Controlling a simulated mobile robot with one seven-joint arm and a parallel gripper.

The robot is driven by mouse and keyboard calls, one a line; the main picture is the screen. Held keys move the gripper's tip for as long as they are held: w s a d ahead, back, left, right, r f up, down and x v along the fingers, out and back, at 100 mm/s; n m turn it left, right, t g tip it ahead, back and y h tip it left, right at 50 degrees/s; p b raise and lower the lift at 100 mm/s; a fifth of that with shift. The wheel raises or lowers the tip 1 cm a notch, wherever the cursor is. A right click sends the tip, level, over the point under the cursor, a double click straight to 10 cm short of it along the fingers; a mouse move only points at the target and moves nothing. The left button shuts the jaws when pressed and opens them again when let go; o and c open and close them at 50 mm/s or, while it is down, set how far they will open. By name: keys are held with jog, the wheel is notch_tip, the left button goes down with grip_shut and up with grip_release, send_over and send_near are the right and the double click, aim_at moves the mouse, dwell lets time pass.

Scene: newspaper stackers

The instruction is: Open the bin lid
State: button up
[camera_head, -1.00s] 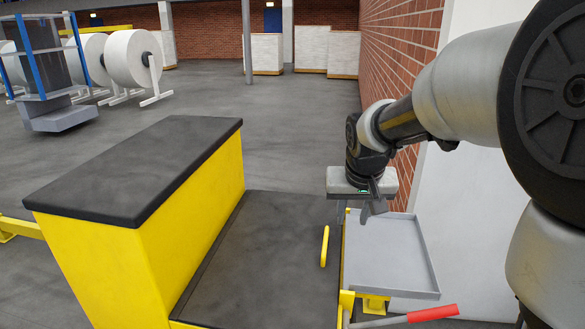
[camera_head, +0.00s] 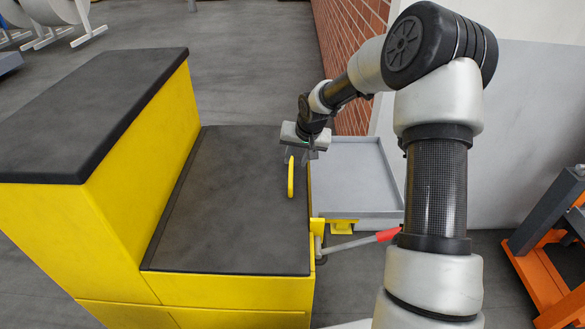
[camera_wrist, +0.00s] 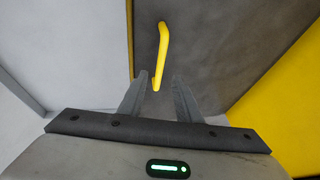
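The bin is a yellow box with a flat dark grey lid (camera_head: 226,200), and the lid lies closed. A yellow bar handle (camera_head: 291,178) stands on the lid near its right edge. My gripper (camera_head: 300,158) is at the far end of the handle, above the lid's right edge. In the wrist view the two fingers of my gripper (camera_wrist: 160,95) are spread apart, with the near end of the yellow handle (camera_wrist: 161,55) showing between or just beyond their tips. I cannot tell whether they touch it. Nothing is gripped.
A taller yellow block with a black top (camera_head: 90,110) adjoins the lid on the left. A grey tray (camera_head: 355,175) is on the right, with a red-handled lever (camera_head: 387,235) below it. A brick wall (camera_head: 350,30) and an orange frame (camera_head: 545,260) stand farther right.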

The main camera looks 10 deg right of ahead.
aim_at(291, 171)
jog(key=x, duration=0.7)
grip_shut()
